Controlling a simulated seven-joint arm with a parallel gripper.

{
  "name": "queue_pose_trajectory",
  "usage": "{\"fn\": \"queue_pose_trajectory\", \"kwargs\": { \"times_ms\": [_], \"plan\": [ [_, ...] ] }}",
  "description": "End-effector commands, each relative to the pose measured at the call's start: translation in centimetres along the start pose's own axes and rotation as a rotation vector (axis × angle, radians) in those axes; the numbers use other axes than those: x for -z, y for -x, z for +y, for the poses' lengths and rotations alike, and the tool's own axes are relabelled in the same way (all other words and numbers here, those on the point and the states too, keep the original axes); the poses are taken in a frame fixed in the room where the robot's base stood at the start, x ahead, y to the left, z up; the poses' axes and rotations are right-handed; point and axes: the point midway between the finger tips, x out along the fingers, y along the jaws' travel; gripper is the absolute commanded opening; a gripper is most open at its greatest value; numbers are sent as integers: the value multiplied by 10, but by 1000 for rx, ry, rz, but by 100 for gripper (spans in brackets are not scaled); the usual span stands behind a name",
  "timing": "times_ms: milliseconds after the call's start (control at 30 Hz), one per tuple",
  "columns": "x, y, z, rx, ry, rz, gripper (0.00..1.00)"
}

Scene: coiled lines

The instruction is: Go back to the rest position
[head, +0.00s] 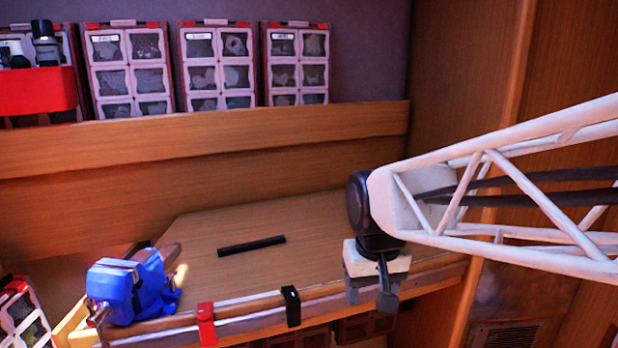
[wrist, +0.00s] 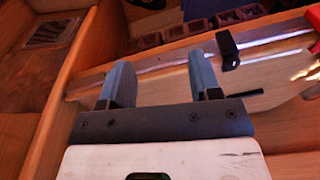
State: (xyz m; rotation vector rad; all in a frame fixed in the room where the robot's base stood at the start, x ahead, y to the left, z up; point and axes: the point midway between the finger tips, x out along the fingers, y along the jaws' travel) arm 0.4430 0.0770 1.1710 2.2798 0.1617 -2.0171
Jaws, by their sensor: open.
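My gripper (head: 385,288) hangs from the end of my white lattice arm, over the right front part of the wooden workbench (head: 330,225). In the wrist view my gripper (wrist: 161,78) shows two blue-grey fingers spread well apart, with nothing between them. Its fingertips are partly hidden in the head view. A black bar (head: 252,245) lies on the bench, left of my gripper and apart from it.
A blue vise (head: 128,285) stands at the bench's left front. A red clip (head: 206,325) and a black clip (head: 291,306) sit on the front rail. Compartment cabinets (head: 217,68) and a red holder (head: 38,90) stand at the back. The middle bench is mostly clear.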

Motion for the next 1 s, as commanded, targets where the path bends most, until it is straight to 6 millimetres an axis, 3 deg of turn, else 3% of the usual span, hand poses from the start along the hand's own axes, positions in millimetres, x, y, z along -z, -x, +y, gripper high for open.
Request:
{"fn": "queue_pose_trajectory", "kwargs": {
  "times_ms": [200,500,700,1000],
  "plan": [
    [-52,0,30,-10,-61,41,57],
    [-116,-9,55,-27,-131,91,57],
    [-137,-14,61,-33,-155,107,57],
    [-140,-16,62,-35,-159,110,57]
  ]
}}
